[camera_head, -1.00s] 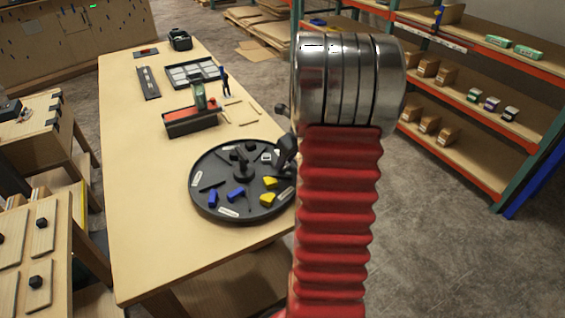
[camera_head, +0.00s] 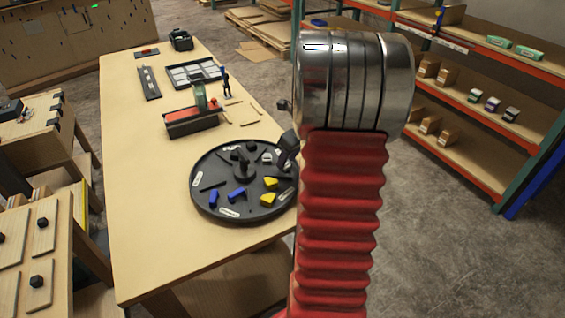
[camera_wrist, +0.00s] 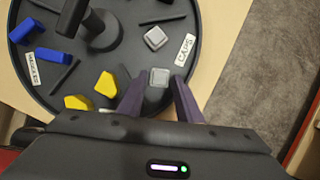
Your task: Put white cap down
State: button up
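A white cap (camera_wrist: 159,77) shows pale grey in the wrist view, between the two dark purple fingers of my gripper (camera_wrist: 159,90). A visible gap lies on each side of it, so the fingers look open and not pressed on it. It appears to rest on the round black tray (camera_wrist: 95,119), near the "CAPS" label (camera_wrist: 186,50). A second pale cap (camera_wrist: 155,38) lies apart from it, farther from my gripper. In the head view my gripper (camera_head: 285,158) is over the tray's right edge, partly hidden by my arm.
The tray also holds yellow pieces (camera_head: 270,183), blue pieces (camera_head: 236,194), dark rods and a central post (camera_head: 243,168). Behind it on the table are a red-topped box (camera_head: 192,120) and a compartment tray (camera_head: 193,74). The table's front left is bare.

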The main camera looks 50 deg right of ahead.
jog(key=v, duration=1)
jog(key=shift+s+r, duration=0.1)
jog(key=shift+s, duration=0.05)
jog(key=shift+a, duration=0.1)
jog(key=a+r+n, duration=0.3)
jog(key=a+n, duration=0.5)
jog(key=a, duration=0.3)
jog(key=a+r+n, duration=0.3)
jog(key=a+n, duration=0.6)
jog(key=a, duration=0.3)
jog(key=s+a+n+t, duration=0.1)
jog(key=s+a+n, duration=0.9)
jog(key=a+n, duration=0.5)
jog(key=n, duration=0.4)
jog(key=shift+s+a+f, duration=0.2)
jog(key=shift+a+f, duration=0.05)
